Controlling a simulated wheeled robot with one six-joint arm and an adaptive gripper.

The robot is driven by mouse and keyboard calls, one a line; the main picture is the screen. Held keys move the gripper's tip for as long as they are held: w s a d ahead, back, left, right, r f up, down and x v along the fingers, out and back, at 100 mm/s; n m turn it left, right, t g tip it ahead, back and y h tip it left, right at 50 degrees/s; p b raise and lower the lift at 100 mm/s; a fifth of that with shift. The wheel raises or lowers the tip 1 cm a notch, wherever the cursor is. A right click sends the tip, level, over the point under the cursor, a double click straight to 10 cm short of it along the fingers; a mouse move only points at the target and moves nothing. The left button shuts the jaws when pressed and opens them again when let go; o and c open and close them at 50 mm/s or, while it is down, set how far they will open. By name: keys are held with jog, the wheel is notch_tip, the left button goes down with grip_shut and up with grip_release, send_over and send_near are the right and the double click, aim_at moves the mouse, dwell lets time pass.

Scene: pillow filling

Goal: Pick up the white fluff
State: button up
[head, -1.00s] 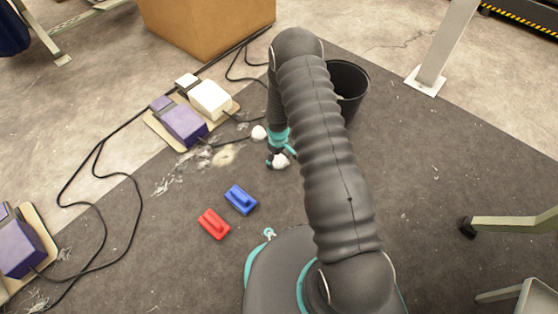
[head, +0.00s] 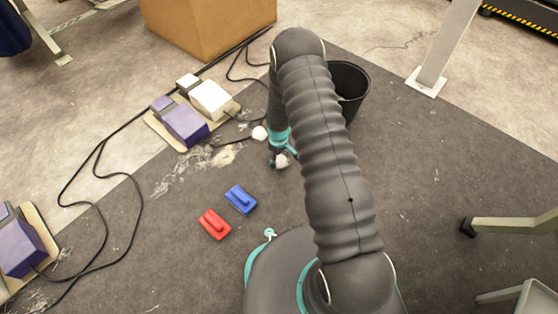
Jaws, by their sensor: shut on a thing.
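A tuft of white fluff (head: 281,161) sits at the tip of my gripper (head: 279,157), low over the dark mat, and the fingers are shut on it. The fingers partly cover this tuft, and I cannot tell whether it touches the floor. A second white tuft (head: 260,133) lies on the mat just behind and left of my gripper, apart from it.
A black bin (head: 349,84) stands behind my arm, partly hidden. Blue (head: 240,198) and red (head: 214,224) blocks lie at front left. Purple and white pedals (head: 180,120) with black cables are at left. A cardboard box (head: 205,28) stands at the back. The right mat is mostly clear.

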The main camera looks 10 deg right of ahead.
aim_at(279, 158)
jog(key=shift+r+p, duration=2.15)
jog(key=shift+r, duration=2.15)
